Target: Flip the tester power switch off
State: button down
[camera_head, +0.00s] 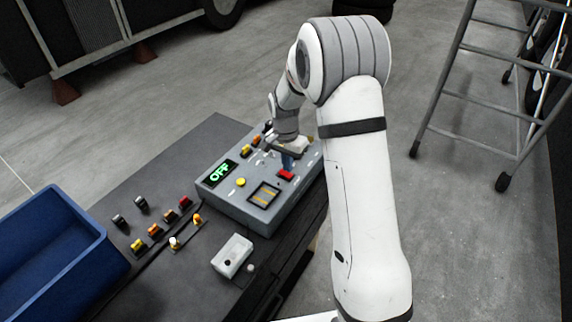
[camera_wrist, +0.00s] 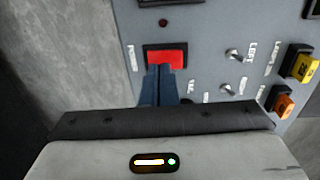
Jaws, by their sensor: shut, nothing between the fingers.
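The tester (camera_head: 247,213) is a grey box on the dark bench, with a display reading OFF in green (camera_head: 220,173). Its red power switch (camera_head: 286,174) is near the panel's right edge. In the wrist view the red switch (camera_wrist: 166,56) sits in a black frame beside a partly covered label. My gripper (camera_wrist: 161,72) is shut and empty, its blue fingertips at the lower edge of the red switch in that view. I cannot tell whether they touch it. In the head view my gripper (camera_head: 289,163) is over the panel, right beside the switch.
Two small toggles (camera_wrist: 233,55) and yellow and orange parts (camera_wrist: 300,66) are near the fingers on the panel. A blue bin (camera_head: 50,250), several loose coloured parts and a white box (camera_head: 232,256) are on the bench. A metal ladder (camera_head: 470,100) stands at right.

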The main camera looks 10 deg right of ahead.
aim_at(293, 179)
notch_tip(293, 179, up, 13)
jog(key=s+d+b, duration=0.1)
jog(key=shift+d, duration=0.2)
jog(key=shift+s, duration=0.1)
jog(key=s+r+n+t, duration=0.1)
jog(key=s+n, duration=0.2)
jog(key=s, duration=0.6)
jog(key=s+d+r+n+t+b, duration=0.1)
jog(key=s+r+n, duration=0.1)
jog(key=s, duration=0.7)
jog(key=s+d+r+n+t, duration=0.1)
jog(key=s+n, duration=0.2)
jog(key=s, duration=0.6)
jog(key=shift+s+r+n+t, duration=0.3)
jog(key=shift+r+t, duration=0.05)
jog(key=shift+t, duration=0.05)
jog(key=c, duration=2.1)
grip_release()
